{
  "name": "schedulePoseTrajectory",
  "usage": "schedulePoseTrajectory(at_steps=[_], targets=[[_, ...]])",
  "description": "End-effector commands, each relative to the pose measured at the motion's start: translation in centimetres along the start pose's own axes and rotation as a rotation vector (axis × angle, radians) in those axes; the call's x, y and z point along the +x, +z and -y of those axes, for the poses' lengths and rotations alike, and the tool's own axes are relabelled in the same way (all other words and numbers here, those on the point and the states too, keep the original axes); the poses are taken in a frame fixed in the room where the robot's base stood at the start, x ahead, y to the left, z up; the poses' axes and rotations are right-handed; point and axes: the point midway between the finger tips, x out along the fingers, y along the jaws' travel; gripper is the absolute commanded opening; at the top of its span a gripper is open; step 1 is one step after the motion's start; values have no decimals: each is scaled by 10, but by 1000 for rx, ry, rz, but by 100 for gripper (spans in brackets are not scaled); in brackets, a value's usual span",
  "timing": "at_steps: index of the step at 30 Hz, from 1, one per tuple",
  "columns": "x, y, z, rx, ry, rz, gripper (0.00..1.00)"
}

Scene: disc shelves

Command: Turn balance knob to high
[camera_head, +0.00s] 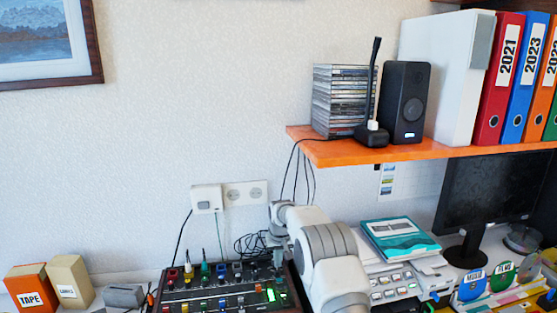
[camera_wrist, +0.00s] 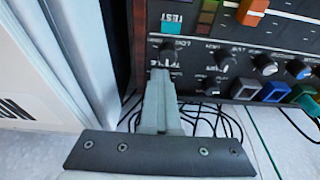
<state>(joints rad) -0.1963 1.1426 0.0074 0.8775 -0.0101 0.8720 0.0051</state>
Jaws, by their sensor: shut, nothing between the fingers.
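A black mixer panel (camera_head: 240,291) with knobs and sliders stands on the desk in the head view. Its panel also fills the upper right of the wrist view (camera_wrist: 200,38). A dark knob (camera_wrist: 167,57) sits there just beyond the tips of my gripper (camera_wrist: 160,74). More dark knobs (camera_wrist: 222,58) lie to its right. The panel labels are too small to read surely, so I cannot tell which knob is balance. My gripper is shut and empty, its tips close to the first knob; contact cannot be told. In the head view, my gripper (camera_head: 278,262) is over the mixer's right back corner.
A teal book (camera_head: 401,239) and a printer-like device (camera_head: 395,289) stand right of the mixer. Boxes (camera_head: 69,281) stand left. An orange shelf (camera_head: 430,152) with a speaker (camera_head: 404,102) hangs above. Loose cables (camera_head: 258,243) lie behind the mixer.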

Motion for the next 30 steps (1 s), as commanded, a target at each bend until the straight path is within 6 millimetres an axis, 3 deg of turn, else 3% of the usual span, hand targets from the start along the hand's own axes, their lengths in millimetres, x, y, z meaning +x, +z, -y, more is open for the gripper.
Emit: schedulePoseTrajectory(at_steps=[12, 30], targets=[[0, -1, 13, -2, -3, -3, 0], [-1, -1, 15, -1, -2, -6, 0]])
